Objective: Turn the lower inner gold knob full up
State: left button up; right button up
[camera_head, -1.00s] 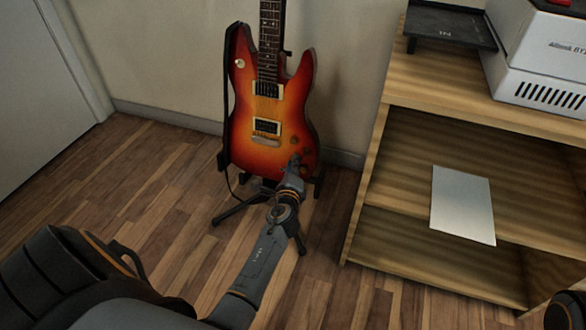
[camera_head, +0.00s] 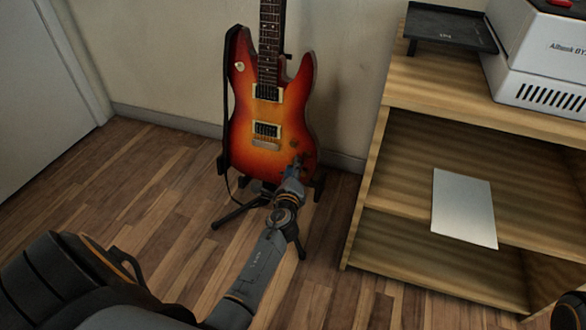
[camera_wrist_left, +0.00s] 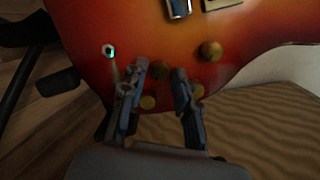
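The red-orange sunburst electric guitar (camera_head: 262,100) stands upright on a floor stand by the wall. My left gripper (camera_head: 297,166) is at the lower right of its body, over the knob area.
The black guitar stand (camera_head: 232,212) has legs spread on the wood floor. A wooden shelf unit (camera_head: 400,160) stands close on the right, with a white sheet (camera_head: 464,209) and a white-grey machine (camera_head: 540,60). The floor to the left is open.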

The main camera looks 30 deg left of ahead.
pick_arm(q)
jog(key=v, duration=1.2)
